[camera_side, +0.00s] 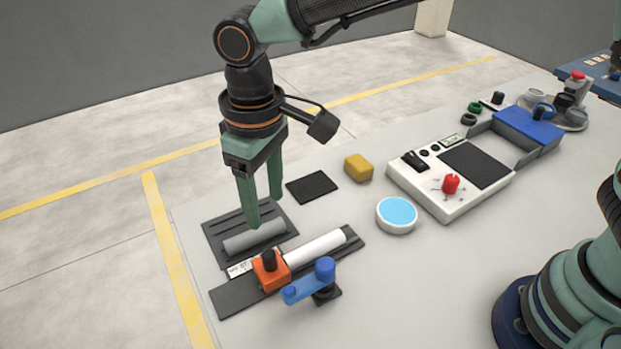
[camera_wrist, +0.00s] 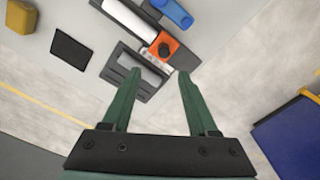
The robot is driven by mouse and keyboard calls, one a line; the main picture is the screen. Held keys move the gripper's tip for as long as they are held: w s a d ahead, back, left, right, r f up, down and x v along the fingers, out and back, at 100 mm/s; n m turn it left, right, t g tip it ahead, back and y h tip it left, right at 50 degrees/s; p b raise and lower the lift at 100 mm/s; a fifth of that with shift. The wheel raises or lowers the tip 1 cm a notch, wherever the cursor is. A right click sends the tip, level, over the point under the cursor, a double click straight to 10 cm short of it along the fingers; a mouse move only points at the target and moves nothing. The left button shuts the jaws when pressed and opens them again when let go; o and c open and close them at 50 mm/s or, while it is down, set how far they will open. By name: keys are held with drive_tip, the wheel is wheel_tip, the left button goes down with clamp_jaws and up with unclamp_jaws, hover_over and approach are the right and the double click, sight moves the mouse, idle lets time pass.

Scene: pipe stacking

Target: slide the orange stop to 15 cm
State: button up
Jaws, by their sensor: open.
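The orange stop (camera_side: 270,270), a block with a black knob, sits on a dark rail (camera_side: 235,297) near the rail's left part. A white pipe (camera_side: 316,248) lies on the rail and runs right from the stop. A small white scale label (camera_side: 240,268) lies beside the stop; its marks are too small to read. My gripper (camera_side: 263,208) is open and empty, above the grey pipe (camera_side: 254,236) on a dark tray, behind the rail. In the wrist view the stop (camera_wrist: 164,46) shows beyond the two fingers, apart from them.
A blue clamp lever (camera_side: 310,283) stands at the front of the rail, close to the stop. A dark pad (camera_side: 312,187), a yellow block (camera_side: 358,167) and a blue-topped round dish (camera_side: 397,214) lie to the right. A white box (camera_side: 450,205) with a red knob stands farther right.

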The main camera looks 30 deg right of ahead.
sight(268, 254)
drive_tip(key=f, duration=1.2)
drive_tip(key=shift+s+a+f, duration=0.15)
drive_tip(key=shift+a+f, duration=0.2)
drive_tip(key=shift+a, duration=0.05)
clamp_jaws()
drive_tip(key=shift+r, duration=0.1)
idle(0.8)
